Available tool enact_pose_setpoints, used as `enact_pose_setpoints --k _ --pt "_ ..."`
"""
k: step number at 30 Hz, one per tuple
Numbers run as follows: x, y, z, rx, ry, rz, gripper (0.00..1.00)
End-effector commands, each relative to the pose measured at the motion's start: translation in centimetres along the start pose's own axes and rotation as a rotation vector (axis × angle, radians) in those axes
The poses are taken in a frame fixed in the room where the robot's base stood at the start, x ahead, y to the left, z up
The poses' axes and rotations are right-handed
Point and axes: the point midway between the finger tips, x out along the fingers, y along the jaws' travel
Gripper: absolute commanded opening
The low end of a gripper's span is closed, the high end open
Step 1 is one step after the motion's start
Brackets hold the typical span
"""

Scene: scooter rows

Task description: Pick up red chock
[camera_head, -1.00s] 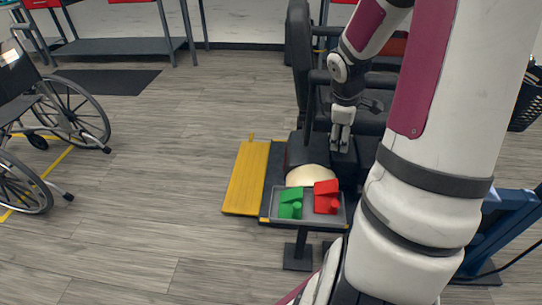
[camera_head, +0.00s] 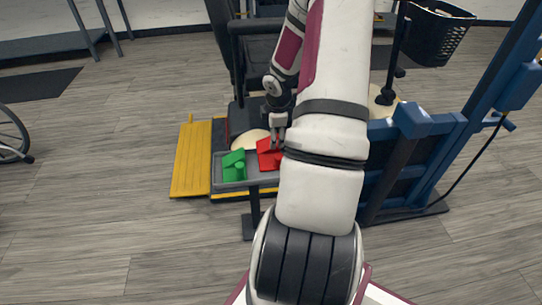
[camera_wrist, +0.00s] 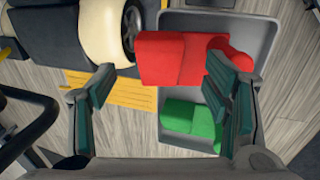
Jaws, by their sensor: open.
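The red chock (camera_head: 267,154) lies in a grey tray, partly hidden by my arm in the head view. It also shows in the wrist view (camera_wrist: 172,58), beyond and between my fingertips, with its right part behind the right finger. My gripper (camera_wrist: 158,85) is open and empty, with its green-padded fingers wide apart. In the head view my gripper (camera_head: 277,132) is just above the red chock, and I cannot tell there whether it touches. A green chock (camera_head: 234,164) lies in the same tray, to the left of the red one.
The grey tray (camera_head: 232,185) has raised walls. Behind it stand a dark scooter seat (camera_head: 262,62) and a cream-coloured rounded part (camera_head: 249,142). A yellow platform (camera_head: 191,160) is at the left. A blue frame (camera_head: 400,170) stands at the right.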

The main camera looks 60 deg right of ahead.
Motion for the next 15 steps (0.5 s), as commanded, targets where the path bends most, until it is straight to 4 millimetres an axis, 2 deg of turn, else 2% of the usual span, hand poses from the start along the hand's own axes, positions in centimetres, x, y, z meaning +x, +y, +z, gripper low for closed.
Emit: enact_pose_setpoints --k 8,15 --pt "1.2 0.0 -0.1 -0.002 0.000 0.000 0.70" --pt "3.9 -0.1 -0.1 0.001 0.001 0.000 0.70"
